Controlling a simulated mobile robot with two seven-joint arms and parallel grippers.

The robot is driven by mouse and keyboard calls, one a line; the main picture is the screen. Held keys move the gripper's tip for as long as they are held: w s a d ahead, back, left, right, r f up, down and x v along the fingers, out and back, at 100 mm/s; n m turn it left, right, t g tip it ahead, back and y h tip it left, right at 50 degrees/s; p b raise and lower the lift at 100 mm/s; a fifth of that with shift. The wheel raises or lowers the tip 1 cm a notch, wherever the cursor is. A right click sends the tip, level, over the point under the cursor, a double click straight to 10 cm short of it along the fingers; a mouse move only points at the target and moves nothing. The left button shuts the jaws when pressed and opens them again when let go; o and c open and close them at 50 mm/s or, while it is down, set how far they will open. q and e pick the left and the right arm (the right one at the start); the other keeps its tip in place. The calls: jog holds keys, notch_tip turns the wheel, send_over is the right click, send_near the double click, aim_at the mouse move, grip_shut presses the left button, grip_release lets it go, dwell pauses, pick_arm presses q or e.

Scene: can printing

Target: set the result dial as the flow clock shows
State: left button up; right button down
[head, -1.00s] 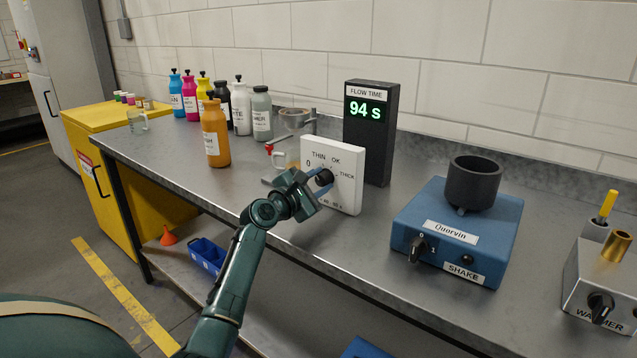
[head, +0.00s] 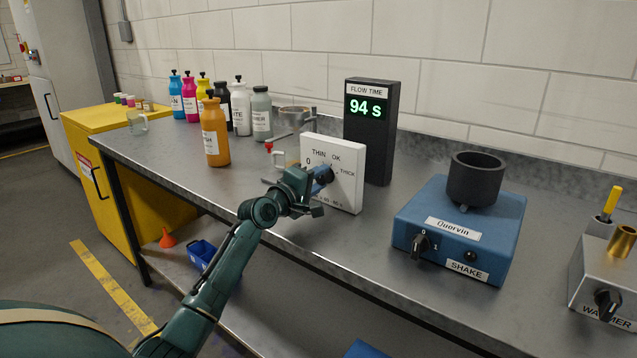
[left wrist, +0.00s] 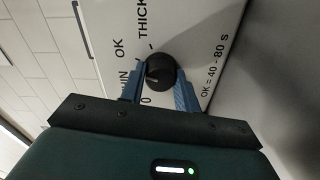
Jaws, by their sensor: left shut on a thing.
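The result dial is a white upright panel (head: 347,163) on the bench, marked 0, THIN, OK and THICK, with a black knob. My left gripper (head: 322,179) is at the panel's face and partly covers the knob and lettering. In the left wrist view its two blue fingers are shut on the black knob (left wrist: 160,71), one on each side. I cannot tell surely which mark the knob points to. The panel (left wrist: 212,28) there also reads "OK = 40 - 80 s". The flow clock (head: 371,130) stands behind the panel and shows 94 s. My right gripper is not in view.
A blue shaker box (head: 410,215) with a black cup stands right of the panel, and a warmer (head: 590,270) at the far right. An orange bottle (head: 215,145) and several other bottles stand to the left. The front bench between panel and shaker is clear.

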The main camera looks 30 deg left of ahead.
pick_arm(q)
jog(key=m, duration=0.3)
jog(key=shift+f+b, duration=0.1)
jog(key=shift+b, duration=0.2)
jog(key=m, duration=0.4)
jog(key=shift+m, duration=1.4)
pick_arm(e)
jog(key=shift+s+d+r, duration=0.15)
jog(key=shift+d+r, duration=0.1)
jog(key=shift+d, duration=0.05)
pick_arm(q)
jog(key=o, duration=1)
jog(key=shift+c, duration=0.2)
jog(key=shift+s, duration=0.1)
